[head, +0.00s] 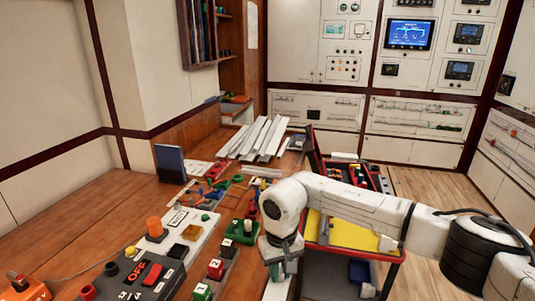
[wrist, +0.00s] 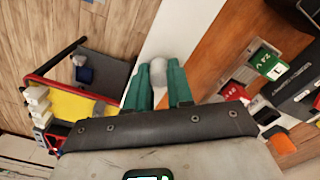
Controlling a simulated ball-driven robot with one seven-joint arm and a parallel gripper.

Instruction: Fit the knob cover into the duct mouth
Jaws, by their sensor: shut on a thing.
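My gripper (head: 279,271) hangs over the front right edge of the bench in the head view. In the wrist view its two green fingers (wrist: 159,72) are shut on a small rounded grey-white piece, the knob cover (wrist: 158,66). Its underside is hidden. Beyond the fingertips lies a long white strip that looks like the duct (wrist: 167,38), along the bench edge. It also shows in the head view (head: 279,289), partly behind my gripper. I cannot make out the duct mouth, nor whether the cover touches the strip.
Breaker blocks with green and red parts (head: 216,268) and a grey control box (head: 150,277) stand left of my gripper. Loose white strips (head: 262,137) lie at the bench's far end. A red-framed cart with a yellow top (head: 345,232) stands right of the bench.

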